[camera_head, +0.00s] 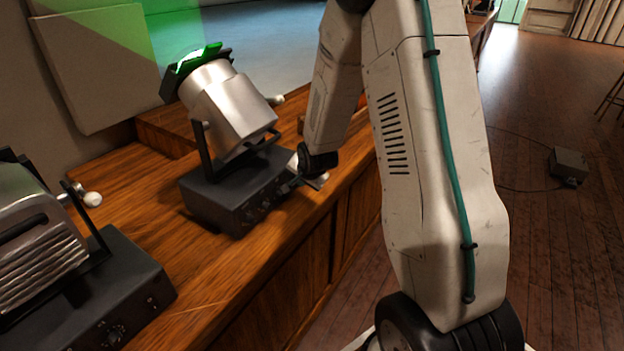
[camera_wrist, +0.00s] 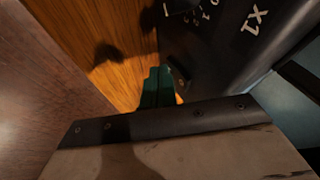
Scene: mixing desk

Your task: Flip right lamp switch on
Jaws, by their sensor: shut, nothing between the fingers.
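The right lamp (camera_head: 232,108) is a silver spotlight on a dark control box (camera_head: 222,200) on the wooden desk. Its upper end glows green and a green beam spreads up and left. My gripper (camera_head: 312,180) is at the right end of the box's front. In the wrist view my gripper (camera_wrist: 158,84) shows as two dark green fingers, shut and empty, close to the box face (camera_wrist: 225,50). A small dark raised part (camera_wrist: 179,76), perhaps the switch, is beside the fingertips; I cannot tell whether they touch or its position.
Another lamp (camera_head: 40,245) with a similar box (camera_head: 120,285) stands at the left on the desk (camera_head: 200,285). Knobs line the box fronts. The desk's front edge drops to a dark wooden floor (camera_head: 560,250). A grey floor box (camera_head: 568,163) with a cable lies at the right.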

